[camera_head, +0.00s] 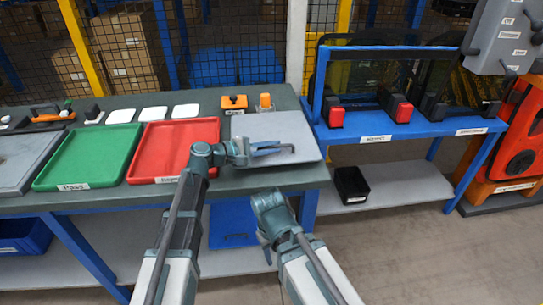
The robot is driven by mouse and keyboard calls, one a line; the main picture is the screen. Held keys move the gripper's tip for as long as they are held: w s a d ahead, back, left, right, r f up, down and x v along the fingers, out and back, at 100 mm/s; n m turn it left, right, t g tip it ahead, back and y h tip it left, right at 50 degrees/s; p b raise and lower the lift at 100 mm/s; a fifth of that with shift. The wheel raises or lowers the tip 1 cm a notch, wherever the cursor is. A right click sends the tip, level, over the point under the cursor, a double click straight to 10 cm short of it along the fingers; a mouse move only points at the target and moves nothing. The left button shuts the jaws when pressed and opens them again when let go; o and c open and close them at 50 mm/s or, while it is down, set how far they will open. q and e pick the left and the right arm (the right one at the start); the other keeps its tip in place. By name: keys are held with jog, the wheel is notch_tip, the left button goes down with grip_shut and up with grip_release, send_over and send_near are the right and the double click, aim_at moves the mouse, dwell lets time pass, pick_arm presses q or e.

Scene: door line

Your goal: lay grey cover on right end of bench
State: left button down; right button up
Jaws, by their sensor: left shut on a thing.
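The grey cover (285,128) is a flat, light grey panel at the right end of the dark-topped bench (262,181). It appears level. I cannot tell whether it rests fully on the bench top or sits slightly above it. My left gripper (262,150) is at the cover's near left part, shut on it; the exact grip point is partly hidden by the fingers. My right gripper (266,248) hangs low in front of the bench's front edge, away from the cover. Its fingers are too hidden to tell open from shut.
A red tray (172,153), a green tray (88,157) and a grey tray (25,158) lie left of the cover. Orange parts (234,102) stand behind it. A blue stand (385,135) with a dark window frame adjoins on the right. Floor is clear at lower right.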

pick_arm(q)
notch_tip(320, 180, down, 3)
jog(key=b, duration=0.2)
jog(key=shift+f+b, duration=0.15)
jog(key=shift+b, duration=0.25)
jog(key=c, duration=0.9)
grip_release()
jog(key=shift+a, duration=0.1)
jog(key=p+v, duration=0.2)
jog(key=v, duration=1)
jog(key=shift+s, duration=0.1)
